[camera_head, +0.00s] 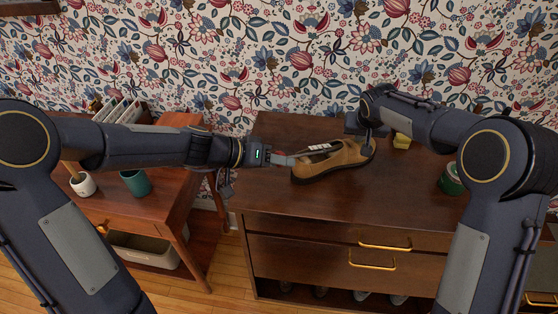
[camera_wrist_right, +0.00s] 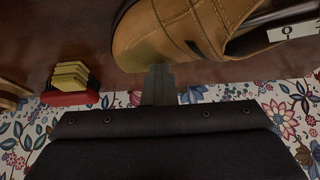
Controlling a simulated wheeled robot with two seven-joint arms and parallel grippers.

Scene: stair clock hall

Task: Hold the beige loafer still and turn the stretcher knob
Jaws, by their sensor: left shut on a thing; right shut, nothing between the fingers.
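The beige loafer (camera_head: 335,164) lies on the dark wooden chest top, its stitched end towards the right. A stretcher with a white marked plate (camera_head: 319,148) sits in its opening; the plate also shows at the right edge in the right wrist view (camera_wrist_right: 292,31). My left gripper (camera_head: 290,159) is shut at the loafer's left end, by a small red part that looks like the stretcher knob (camera_head: 279,153), mostly hidden. My right gripper (camera_head: 368,150) is shut and empty at the loafer's right end. In the right wrist view its fingertips (camera_wrist_right: 158,72) meet or nearly meet the leather.
A yellow brush with a red base (camera_wrist_right: 69,84) lies beyond the loafer, near the wall. A green tin (camera_head: 452,178) stands at the right, partly behind my right arm. A lower side table (camera_head: 115,208) holds a green cup (camera_head: 136,183) and white pot (camera_head: 84,185). The chest's front top is clear.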

